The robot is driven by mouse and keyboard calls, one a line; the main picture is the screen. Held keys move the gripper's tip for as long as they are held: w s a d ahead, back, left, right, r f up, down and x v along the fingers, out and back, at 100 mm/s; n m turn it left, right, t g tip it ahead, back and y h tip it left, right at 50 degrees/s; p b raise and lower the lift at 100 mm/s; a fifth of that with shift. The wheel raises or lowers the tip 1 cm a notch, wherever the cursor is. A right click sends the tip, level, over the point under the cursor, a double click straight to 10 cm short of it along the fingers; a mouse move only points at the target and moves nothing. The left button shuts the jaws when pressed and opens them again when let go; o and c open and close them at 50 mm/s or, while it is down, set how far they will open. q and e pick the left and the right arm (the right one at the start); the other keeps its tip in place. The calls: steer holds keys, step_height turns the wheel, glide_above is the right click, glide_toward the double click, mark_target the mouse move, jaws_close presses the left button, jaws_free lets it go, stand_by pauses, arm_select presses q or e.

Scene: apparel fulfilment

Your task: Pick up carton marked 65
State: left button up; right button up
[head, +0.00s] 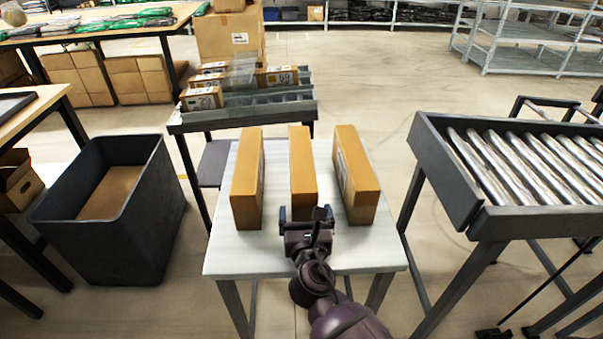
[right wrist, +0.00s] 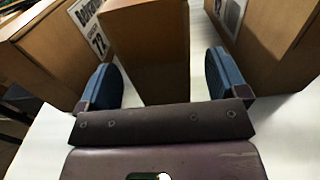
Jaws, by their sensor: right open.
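Three tall brown cartons stand side by side on a small white table (head: 225,262): a left one (head: 247,180), a middle one (head: 302,175) and a right one (head: 357,178). I cannot read 65 on any of them. In the right wrist view the left carton (right wrist: 48,50) bears a label with 72; the right carton's label is cut off. The middle carton (right wrist: 148,55) shows no label. My right gripper (head: 306,214) is open at the near end of the middle carton, a finger towards each side, holding nothing. My left gripper is not in view.
A dark rack (head: 245,113) behind the table holds several labelled cartons. A dark bin (head: 160,205) stands at left and a roller conveyor (head: 455,205) at right. The gaps between the three cartons are narrow. The table's front strip is otherwise clear.

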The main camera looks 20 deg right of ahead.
mark_target(301, 173)
steer(key=shift+x, duration=2.05)
steer(key=shift+r, duration=0.1)
steer(key=c, duration=1.2)
